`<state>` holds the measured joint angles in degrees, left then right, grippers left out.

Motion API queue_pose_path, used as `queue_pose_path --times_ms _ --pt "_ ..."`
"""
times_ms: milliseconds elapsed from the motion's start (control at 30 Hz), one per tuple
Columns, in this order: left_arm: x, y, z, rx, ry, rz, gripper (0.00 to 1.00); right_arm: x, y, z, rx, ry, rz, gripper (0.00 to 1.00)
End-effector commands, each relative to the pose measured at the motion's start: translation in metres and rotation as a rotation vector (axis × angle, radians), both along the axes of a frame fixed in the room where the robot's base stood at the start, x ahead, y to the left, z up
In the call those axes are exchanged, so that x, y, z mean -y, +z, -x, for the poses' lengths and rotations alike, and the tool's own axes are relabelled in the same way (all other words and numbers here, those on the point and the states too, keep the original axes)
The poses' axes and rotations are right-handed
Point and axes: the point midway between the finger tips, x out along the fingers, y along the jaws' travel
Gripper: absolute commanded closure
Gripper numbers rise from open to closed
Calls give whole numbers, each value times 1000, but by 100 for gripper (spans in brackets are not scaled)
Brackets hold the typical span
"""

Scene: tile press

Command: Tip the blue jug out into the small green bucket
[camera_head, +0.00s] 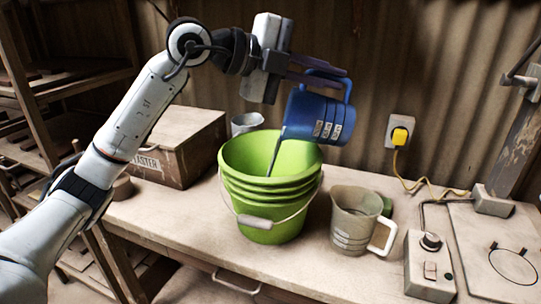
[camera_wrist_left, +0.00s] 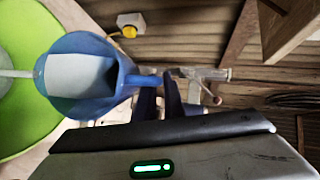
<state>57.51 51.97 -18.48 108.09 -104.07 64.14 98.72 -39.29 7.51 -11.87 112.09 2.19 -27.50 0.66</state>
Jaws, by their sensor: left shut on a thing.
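The blue jug (camera_head: 321,117) is tilted far over above the right side of the green bucket, with its mouth toward the left. A thin greyish stream (camera_head: 275,152) runs from its mouth down into the green bucket (camera_head: 266,213), which stands upright on the bench with its handle hanging at the front. My left gripper (camera_head: 318,76) is shut on the jug's handle. In the left wrist view the jug (camera_wrist_left: 82,108) shows pale contents inside, and the bucket's green rim (camera_wrist_left: 18,50) lies at the left. My right gripper is not in view.
A grey-beige measuring jug (camera_head: 352,232) stands right of the bucket. A small grey cup (camera_head: 246,123) and a wooden box (camera_head: 176,150) are behind and left. A control box (camera_head: 429,265) with a knob sits at the right. A yellow plug (camera_head: 399,136) is on the wall.

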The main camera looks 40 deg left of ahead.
Motion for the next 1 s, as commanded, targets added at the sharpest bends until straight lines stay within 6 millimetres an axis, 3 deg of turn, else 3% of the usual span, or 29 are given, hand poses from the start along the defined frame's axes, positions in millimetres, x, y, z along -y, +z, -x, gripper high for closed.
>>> queue_pose_path --times_ms 1000 --pt "-18 8 11 67 0 107 100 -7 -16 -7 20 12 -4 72"
